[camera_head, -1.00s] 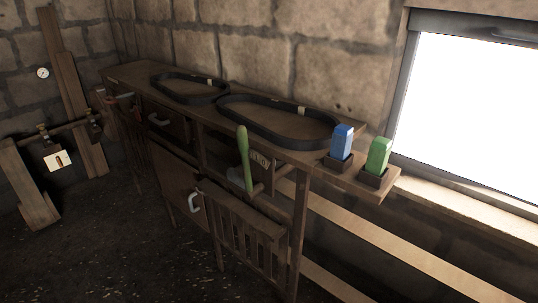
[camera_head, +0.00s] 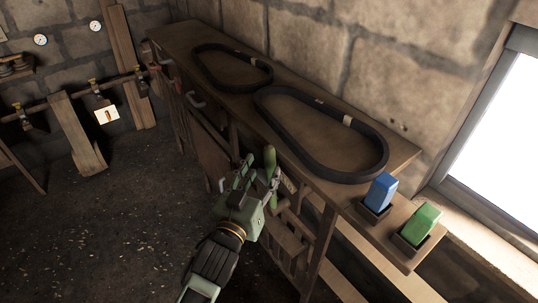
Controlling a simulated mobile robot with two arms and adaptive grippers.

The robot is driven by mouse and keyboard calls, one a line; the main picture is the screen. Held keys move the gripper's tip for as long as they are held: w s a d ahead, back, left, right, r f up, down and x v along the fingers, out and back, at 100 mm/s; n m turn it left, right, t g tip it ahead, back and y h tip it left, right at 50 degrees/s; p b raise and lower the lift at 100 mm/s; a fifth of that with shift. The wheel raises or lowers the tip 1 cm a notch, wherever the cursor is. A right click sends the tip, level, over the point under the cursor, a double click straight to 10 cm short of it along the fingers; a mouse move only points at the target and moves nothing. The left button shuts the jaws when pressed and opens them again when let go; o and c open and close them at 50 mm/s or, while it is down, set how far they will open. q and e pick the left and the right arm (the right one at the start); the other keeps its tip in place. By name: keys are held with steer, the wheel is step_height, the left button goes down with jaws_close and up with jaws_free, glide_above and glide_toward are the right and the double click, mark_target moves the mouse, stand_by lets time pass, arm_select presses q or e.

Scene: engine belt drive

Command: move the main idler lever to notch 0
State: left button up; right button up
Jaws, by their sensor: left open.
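A lever with a green handle (camera_head: 271,168) stands at the front of the wooden bench, below the right-hand belt. My left gripper (camera_head: 245,172) reaches up from the bottom of the view, with its fingers just left of the handle. It is open, and I see nothing held in it. I cannot tell whether a finger touches the handle. The notch plate (camera_head: 288,184) beside the lever is mostly hidden, and its marks are not readable. My right gripper is out of view.
Two black belts lie on the bench top, one at the left (camera_head: 232,88) and one at the right (camera_head: 318,173).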

mark_target(268, 163)
arm_select(q)
steer(key=p+x, duration=0.1)
steer(key=x, duration=0.5)
steer(key=shift+f, duration=0.1)
steer(key=shift+c, duration=1)
jaws_close()
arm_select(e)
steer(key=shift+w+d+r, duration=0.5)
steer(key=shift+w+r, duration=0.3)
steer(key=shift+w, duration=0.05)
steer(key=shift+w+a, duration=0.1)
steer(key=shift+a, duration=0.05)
